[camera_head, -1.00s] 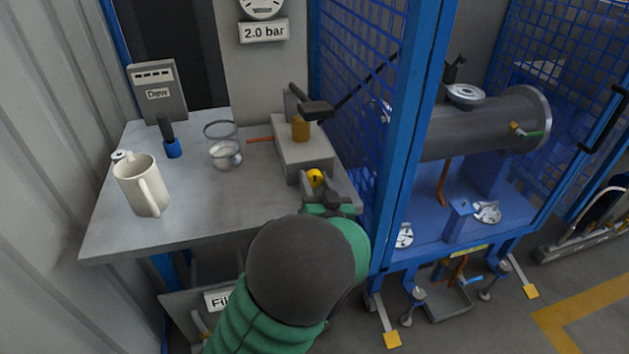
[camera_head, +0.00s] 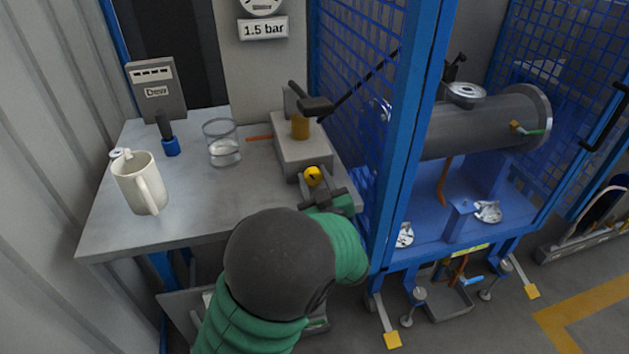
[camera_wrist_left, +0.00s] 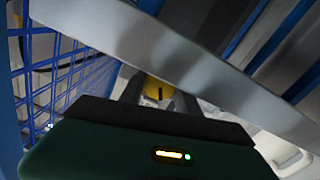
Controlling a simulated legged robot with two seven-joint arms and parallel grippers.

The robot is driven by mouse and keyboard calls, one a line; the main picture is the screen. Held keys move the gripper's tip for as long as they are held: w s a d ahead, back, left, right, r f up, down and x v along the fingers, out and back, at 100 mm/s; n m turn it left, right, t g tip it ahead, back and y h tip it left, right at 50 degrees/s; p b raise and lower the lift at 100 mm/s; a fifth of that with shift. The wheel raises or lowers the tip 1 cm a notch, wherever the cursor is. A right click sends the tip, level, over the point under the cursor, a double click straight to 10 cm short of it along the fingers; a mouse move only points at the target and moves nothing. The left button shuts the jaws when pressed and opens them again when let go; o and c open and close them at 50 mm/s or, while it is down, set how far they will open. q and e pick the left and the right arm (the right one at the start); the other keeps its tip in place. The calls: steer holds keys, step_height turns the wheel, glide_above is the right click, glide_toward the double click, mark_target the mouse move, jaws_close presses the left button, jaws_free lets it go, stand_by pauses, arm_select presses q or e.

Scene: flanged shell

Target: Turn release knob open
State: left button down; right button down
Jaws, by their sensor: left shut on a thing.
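The yellow release knob (camera_head: 313,176) sits on the front face of a grey pump block (camera_head: 301,150) at the right end of the bench. My left gripper (camera_head: 317,188) reaches it from the front and is shut on it. The left wrist view also shows the yellow knob (camera_wrist_left: 158,90), with a dark mark on it, between the two fingers (camera_wrist_left: 158,97). The table's metal edge partly covers the knob there. A plate above the bench reads 1.5 bar (camera_head: 259,28). My right gripper is not in view.
A white mug (camera_head: 138,183), a glass beaker (camera_head: 222,143) and a grey meter box (camera_head: 157,90) stand on the bench (camera_head: 200,205). A blue mesh cage (camera_head: 400,130) with a grey cylindrical shell (camera_head: 475,128) stands close on the right.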

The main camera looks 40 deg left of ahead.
arm_select(q)
steer(key=shift+d+f+n, duration=0.1)
steer(key=shift+f+n, duration=0.05)
steer(key=shift+n, duration=0.45)
steer(key=c, duration=1.3)
jaws_free()
steer(key=o, duration=0.4)
steer(key=shift+w+f, duration=0.1)
steer(key=shift+w, duration=0.05)
